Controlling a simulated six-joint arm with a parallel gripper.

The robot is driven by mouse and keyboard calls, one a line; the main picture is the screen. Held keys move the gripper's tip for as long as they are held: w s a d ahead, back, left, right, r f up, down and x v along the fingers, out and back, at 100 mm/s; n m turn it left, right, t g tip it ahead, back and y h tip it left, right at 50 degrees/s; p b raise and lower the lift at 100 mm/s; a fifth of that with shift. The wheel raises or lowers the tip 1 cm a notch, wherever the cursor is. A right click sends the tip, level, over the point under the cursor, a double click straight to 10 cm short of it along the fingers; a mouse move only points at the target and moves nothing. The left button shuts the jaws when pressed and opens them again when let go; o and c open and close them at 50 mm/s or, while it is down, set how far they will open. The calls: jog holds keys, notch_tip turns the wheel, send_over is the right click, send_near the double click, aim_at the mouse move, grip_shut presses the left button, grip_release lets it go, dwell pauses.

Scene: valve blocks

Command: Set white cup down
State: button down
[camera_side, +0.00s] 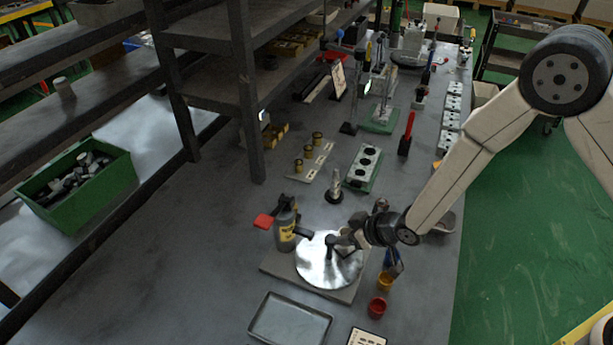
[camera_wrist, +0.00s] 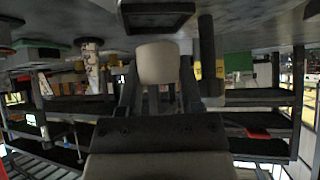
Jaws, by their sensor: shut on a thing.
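The white cup (camera_wrist: 158,62) shows in the wrist view as a pale, cream-white rounded shape. It sits between the two fingers of my gripper (camera_wrist: 158,92), which is shut on it. In the side view my gripper (camera_side: 345,240) is low above a shiny round metal plate (camera_side: 318,272), near its upper right part. I cannot make out the white cup clearly in the side view. I cannot tell whether the cup touches anything below it.
A bottle-shaped unit with a red handle (camera_side: 286,228) stands close left of the plate. A yellow cup (camera_side: 385,282) and a red cup (camera_side: 377,307) stand to its right. A shallow metal tray (camera_side: 290,322) lies in front. The bench at lower left is clear; dark shelving (camera_side: 247,90) stands behind.

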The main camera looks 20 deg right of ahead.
jog(key=shift+f, duration=1.05)
jog(key=shift+f, duration=0.1)
jog(key=c, duration=0.5)
grip_release()
jog(key=shift+c, duration=0.2)
jog(key=shift+s+d+r, duration=0.1)
jog(key=shift+s+r, duration=0.15)
jog(key=shift+r, duration=0.2)
jog(key=v, duration=1.1)
jog(key=shift+s+d, duration=0.1)
jog(key=shift+d, duration=0.05)
